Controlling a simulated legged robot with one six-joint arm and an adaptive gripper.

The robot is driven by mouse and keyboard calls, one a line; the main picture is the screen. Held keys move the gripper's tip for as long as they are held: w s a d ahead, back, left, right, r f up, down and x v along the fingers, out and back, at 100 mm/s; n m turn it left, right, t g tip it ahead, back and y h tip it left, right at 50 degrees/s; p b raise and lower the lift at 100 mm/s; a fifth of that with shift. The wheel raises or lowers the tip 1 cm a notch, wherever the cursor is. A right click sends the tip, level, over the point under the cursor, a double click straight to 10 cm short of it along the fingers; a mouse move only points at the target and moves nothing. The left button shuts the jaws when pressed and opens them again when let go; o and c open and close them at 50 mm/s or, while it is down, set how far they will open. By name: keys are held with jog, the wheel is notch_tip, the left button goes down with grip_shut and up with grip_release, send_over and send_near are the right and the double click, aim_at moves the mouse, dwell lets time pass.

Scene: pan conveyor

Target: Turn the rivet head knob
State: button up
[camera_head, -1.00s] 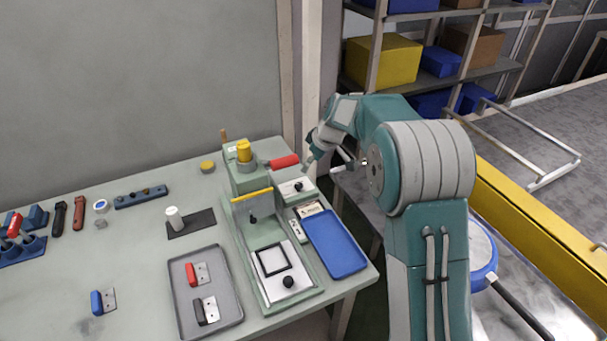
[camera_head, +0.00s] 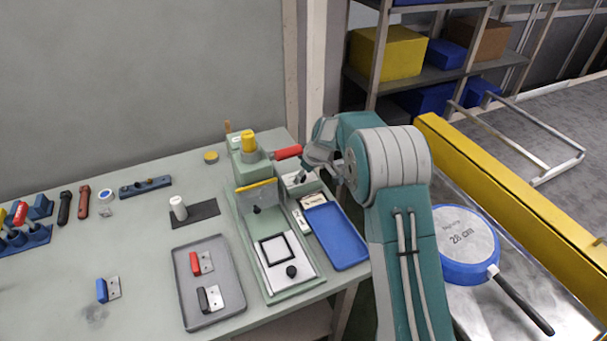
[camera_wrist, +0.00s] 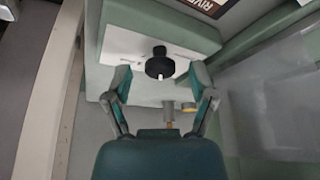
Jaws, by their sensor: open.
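A black rivet head knob (camera_wrist: 160,65) sits on a white panel (camera_wrist: 125,47) on top of a green box in the wrist view. My gripper (camera_wrist: 160,80) is open, with one fingertip to the left of the knob and the other to its right. Both fingertips are apart from the knob, with gaps on each side. In the head view my gripper (camera_head: 304,172) is over the small control box (camera_head: 297,188) beside the press, and it partly hides the knob there.
The press (camera_head: 250,160) with a red handle (camera_head: 288,152) stands left of my gripper. A blue tray (camera_head: 335,235) lies in front. A grey tray (camera_head: 182,290) holds red and black handles. A blue pan (camera_head: 465,240) rests on the conveyor to the right.

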grip_shut()
jog(key=shift+s+a+m+t+h, duration=0.1)
jog(key=shift+m+t+h, duration=0.25)
jog(key=shift+m, duration=0.8)
jog(key=shift+m+t+h, duration=0.25)
jog(key=shift+m+h, duration=0.1)
jog(key=shift+m, duration=0.8)
grip_release()
jog(key=shift+f, duration=0.1)
